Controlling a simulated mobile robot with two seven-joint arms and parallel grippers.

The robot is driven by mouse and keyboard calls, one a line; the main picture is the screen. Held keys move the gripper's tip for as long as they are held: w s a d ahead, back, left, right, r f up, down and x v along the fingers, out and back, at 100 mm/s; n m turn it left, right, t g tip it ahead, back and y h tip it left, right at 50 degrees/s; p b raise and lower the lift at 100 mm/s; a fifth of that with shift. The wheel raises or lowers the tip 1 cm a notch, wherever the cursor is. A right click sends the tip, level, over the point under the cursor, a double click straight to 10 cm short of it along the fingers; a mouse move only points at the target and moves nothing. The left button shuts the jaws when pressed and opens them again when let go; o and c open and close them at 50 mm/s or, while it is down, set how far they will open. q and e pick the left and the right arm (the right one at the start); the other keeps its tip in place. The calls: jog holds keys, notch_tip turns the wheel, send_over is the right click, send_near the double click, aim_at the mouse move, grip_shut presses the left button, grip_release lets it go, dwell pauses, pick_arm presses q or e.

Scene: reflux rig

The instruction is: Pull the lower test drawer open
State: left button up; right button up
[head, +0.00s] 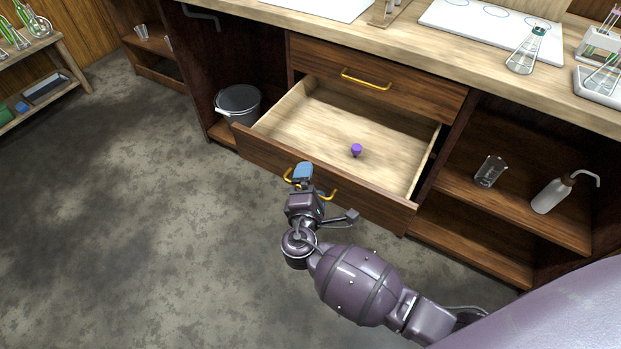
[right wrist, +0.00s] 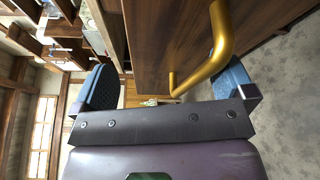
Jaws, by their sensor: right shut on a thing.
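The lower test drawer (head: 330,172) is pulled well out from the wooden bench, and its pale inside shows from above. Its yellow bar handle (head: 329,194) is on the front panel and also shows close up in the right wrist view (right wrist: 207,62). My right gripper (head: 302,172), with blue fingers, is shut on this handle near its left end. The fingers and the wrist hide part of the handle. A small purple stopper-like thing (head: 356,149) is in the drawer. My left gripper is in neither view.
The upper drawer (head: 420,88) is shut above. A grey bin (head: 238,104) stands left of the open drawer. A beaker (head: 490,172) and a wash bottle (head: 552,194) stand on the open shelf to the right. A flask (head: 524,54) stands on the benchtop. The floor at left is clear.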

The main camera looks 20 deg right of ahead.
jog(key=shift+s+a+r, duration=0.25)
jog(key=shift+s+a, duration=0.05)
jog(key=shift+s, duration=0.3)
jog(key=shift+s+a+r, duration=0.3)
jog(key=shift+s, duration=0.35)
jog(key=shift+s+a+r, duration=0.25)
jog(key=shift+s+a, duration=0.05)
jog(key=shift+s, duration=0.3)
jog(key=shift+s+a+f, duration=0.15)
jog(key=shift+s+a, duration=0.05)
jog(key=shift+s, duration=0.35)
jog(key=shift+s+a, duration=0.35)
jog(key=shift+s, duration=0.15)
jog(key=shift+c, duration=0.5)
jog(key=shift+s+a+f, duration=0.15)
jog(key=shift+s+a, duration=0.15)
jog(key=shift+s, duration=0.05)
jog(key=c, duration=0.3)
jog(key=shift+s+a, duration=0.15)
jog(key=shift+a, duration=0.05)
jog(key=c, duration=0.4)
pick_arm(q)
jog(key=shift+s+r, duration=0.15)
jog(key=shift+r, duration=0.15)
pick_arm(e)
jog(key=shift+s+f, duration=0.1)
jog(key=shift+f, duration=0.2)
jog(key=shift+d+f, duration=0.1)
jog(key=shift+f, duration=0.05)
